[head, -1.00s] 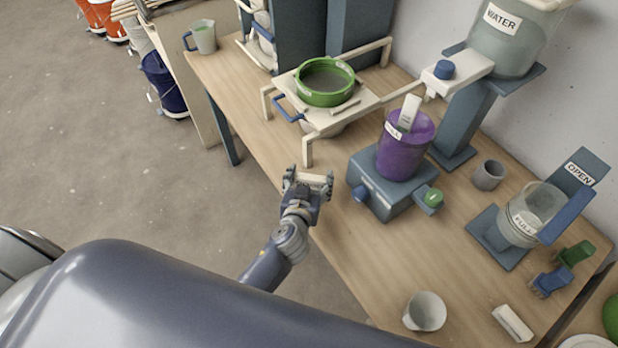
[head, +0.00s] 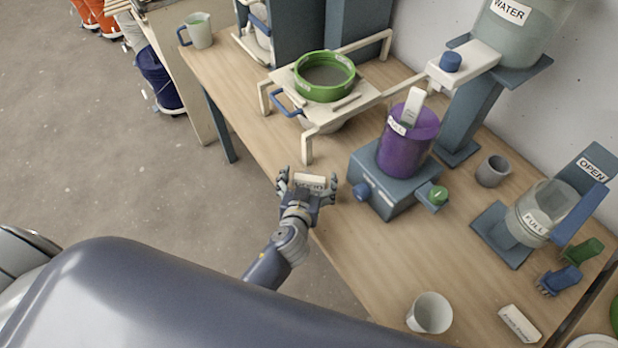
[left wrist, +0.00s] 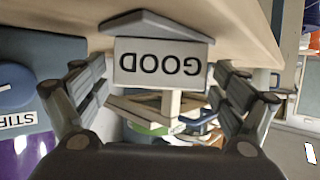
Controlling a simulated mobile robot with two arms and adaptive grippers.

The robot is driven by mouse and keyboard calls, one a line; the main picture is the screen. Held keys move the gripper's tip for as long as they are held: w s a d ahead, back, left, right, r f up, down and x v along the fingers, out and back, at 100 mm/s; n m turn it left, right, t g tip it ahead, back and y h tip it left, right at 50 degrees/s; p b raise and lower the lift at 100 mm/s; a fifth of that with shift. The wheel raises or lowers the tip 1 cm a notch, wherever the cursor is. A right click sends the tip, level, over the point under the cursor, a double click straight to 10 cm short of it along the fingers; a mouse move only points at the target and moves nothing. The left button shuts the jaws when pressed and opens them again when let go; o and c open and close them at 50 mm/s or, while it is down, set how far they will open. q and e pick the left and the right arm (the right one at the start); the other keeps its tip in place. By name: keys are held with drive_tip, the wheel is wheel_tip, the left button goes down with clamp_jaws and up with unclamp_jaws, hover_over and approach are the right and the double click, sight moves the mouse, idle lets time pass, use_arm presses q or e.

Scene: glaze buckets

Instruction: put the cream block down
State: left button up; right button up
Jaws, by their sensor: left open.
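The cream block (head: 310,180), with dark lettering on it, is at the near edge of the wooden table in the head view. In the left wrist view the cream block (left wrist: 160,65) shows the word GOOD upside down. My left gripper (head: 307,184) is open around the block, with a finger on each side. In the left wrist view, gaps show between the block and the fingers of the left gripper (left wrist: 160,90). A grey piece (left wrist: 155,24) lies between the block and the wood there. My right gripper is not in view.
A blue-grey stand (head: 385,190) with a purple pitcher (head: 405,150) is just right of the gripper. A cream rack (head: 350,108) holding a green-rimmed sieve (head: 324,76) stands behind. A white cup (head: 429,313) and another labelled cream block (head: 519,324) are at lower right.

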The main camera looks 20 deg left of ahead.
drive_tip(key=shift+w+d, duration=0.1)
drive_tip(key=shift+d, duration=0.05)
use_arm(q)
drive_tip(key=shift+r, duration=0.1)
drive_tip(key=shift+s+r, duration=0.1)
drive_tip(key=shift+s, duration=0.05)
drive_tip(key=b+v, duration=0.1)
drive_tip(key=v, duration=1)
drive_tip(key=shift+s+b, duration=0.3)
drive_tip(key=shift+b, duration=0.05)
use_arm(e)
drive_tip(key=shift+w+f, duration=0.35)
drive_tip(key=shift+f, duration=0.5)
use_arm(q)
drive_tip(key=shift+r, duration=0.15)
